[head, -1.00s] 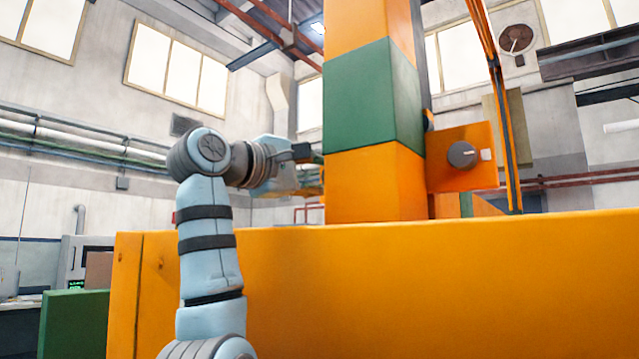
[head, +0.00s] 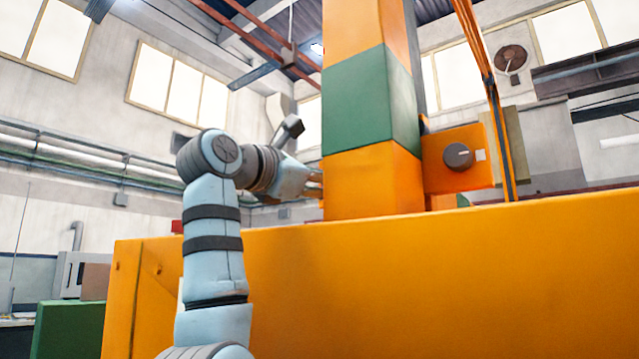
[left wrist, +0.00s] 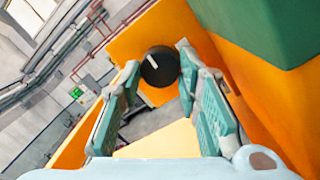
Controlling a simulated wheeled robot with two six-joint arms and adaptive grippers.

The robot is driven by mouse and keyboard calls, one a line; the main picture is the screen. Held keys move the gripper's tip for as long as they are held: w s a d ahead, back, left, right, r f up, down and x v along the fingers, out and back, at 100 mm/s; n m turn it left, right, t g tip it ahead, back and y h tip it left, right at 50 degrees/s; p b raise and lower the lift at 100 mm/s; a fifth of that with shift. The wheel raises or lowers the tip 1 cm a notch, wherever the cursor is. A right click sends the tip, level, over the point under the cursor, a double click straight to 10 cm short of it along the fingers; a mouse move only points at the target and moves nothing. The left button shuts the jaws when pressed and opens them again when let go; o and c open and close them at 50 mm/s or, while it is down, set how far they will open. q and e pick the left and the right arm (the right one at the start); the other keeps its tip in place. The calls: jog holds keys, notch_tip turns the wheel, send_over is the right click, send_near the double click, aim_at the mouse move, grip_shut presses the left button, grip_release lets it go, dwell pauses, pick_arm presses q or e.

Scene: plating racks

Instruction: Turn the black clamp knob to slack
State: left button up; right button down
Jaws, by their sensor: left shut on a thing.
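The black clamp knob (left wrist: 160,66) shows in the left wrist view, round, with a white line towards its upper left. It is on an orange plate (left wrist: 121,44) beside the column. My left gripper (left wrist: 159,68) has one green-padded finger on either side of the knob and is shut on it. In the head view my left gripper (head: 315,186) reaches the left edge of the column, which hides the fingertips and the held knob. A dark round knob (head: 459,156) also shows on an orange plate right of the column, clear of my gripper. My right gripper is not in view.
An orange and green column (head: 371,110) stands close to my left gripper. A wide orange beam (head: 400,285) crosses the front. A green block (head: 72,328) stands at lower left. The space left of my left arm is open.

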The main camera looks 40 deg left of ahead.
pick_arm(q)
jog(key=shift+r+n, duration=0.15)
jog(key=shift+n, duration=0.25)
jog(key=o, duration=1)
jog(key=shift+o, duration=0.8)
jog(key=shift+w, duration=0.15)
jog(key=s+f, duration=0.1)
jog(key=s, duration=1.1)
jog(key=shift+d+f, duration=0.15)
jog(key=shift+f, duration=0.15)
